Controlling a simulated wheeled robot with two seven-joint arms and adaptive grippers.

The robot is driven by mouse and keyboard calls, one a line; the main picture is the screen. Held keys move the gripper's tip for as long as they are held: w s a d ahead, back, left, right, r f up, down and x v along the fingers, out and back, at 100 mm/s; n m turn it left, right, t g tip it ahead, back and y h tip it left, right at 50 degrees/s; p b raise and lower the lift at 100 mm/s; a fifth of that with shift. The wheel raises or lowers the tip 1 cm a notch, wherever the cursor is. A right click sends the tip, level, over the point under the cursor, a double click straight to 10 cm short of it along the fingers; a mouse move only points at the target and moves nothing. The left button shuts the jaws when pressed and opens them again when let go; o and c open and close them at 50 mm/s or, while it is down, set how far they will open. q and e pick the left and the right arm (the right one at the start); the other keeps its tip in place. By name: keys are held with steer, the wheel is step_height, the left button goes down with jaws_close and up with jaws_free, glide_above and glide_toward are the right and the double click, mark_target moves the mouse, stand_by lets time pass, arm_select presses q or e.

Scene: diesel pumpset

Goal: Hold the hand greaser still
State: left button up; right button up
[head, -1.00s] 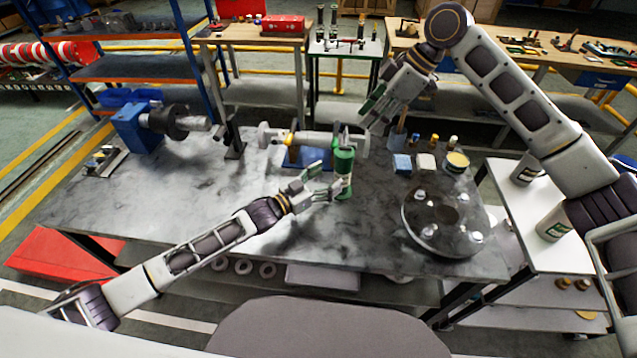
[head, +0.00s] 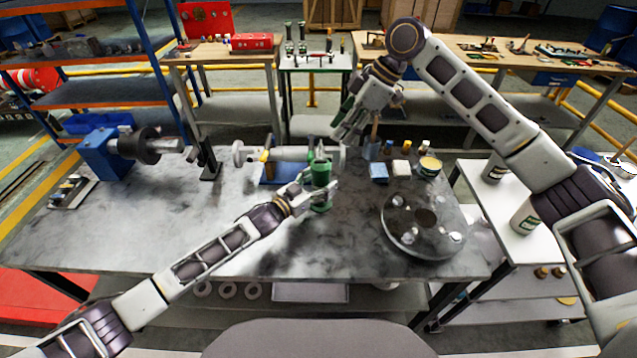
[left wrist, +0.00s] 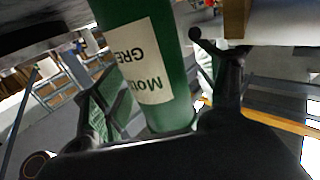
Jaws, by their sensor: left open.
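The hand greaser (head: 321,174) is a green cylinder standing upright on the grey stone-topped bench. My left gripper (head: 318,193) is at its near side, with its fingers around the lower body. In the left wrist view, the green body with a white printed label (left wrist: 147,62) lies between the two spread fingers; I see a gap beside the right finger. The left gripper is open. Contact at the left finger is unclear. My right gripper (head: 345,128) hangs in the air above the bench behind the greaser, and its finger gap is unclear.
A horizontal metal cylinder on a blue base (head: 282,172) lies just behind the greaser. A round grey plate with shiny knobs (head: 424,222) is at the right. The front left bench is clear.

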arm_select(q)
steer(key=shift+c, duration=1.4)
steer(key=shift+c, duration=0.3)
jaws_close()
stand_by(0.4)
